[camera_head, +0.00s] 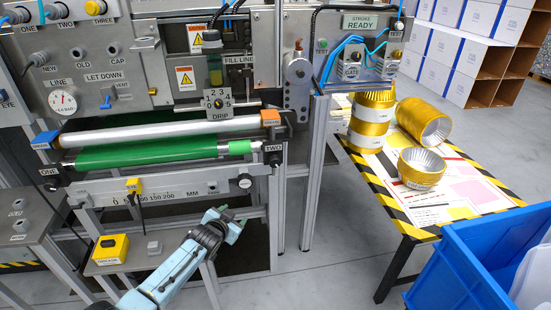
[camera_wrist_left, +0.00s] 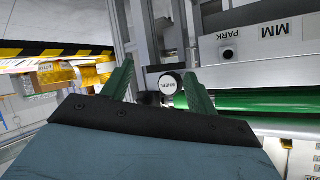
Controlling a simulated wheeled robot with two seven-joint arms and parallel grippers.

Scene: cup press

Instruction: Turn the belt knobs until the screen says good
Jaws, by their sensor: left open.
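The knob labelled ONE (camera_head: 50,178) is at the left end of the green belt roller (camera_head: 150,153), and the black part labelled TWO (camera_head: 272,155) is at its right end. A small screen (camera_head: 369,22) at the upper right reads STROKE READY. My left gripper (camera_head: 232,221) is open and empty, below and in front of the machine's mm scale, apart from both knobs. My right gripper is not in view.
A mm scale bar (camera_head: 200,190) runs below the roller. A small shelf holds a yellow box (camera_head: 111,249). At the right, a striped-edge table (camera_head: 470,222) carries gold cups (camera_head: 422,122), with a blue bin (camera_head: 470,270) in front. Floor is clear between machine and table.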

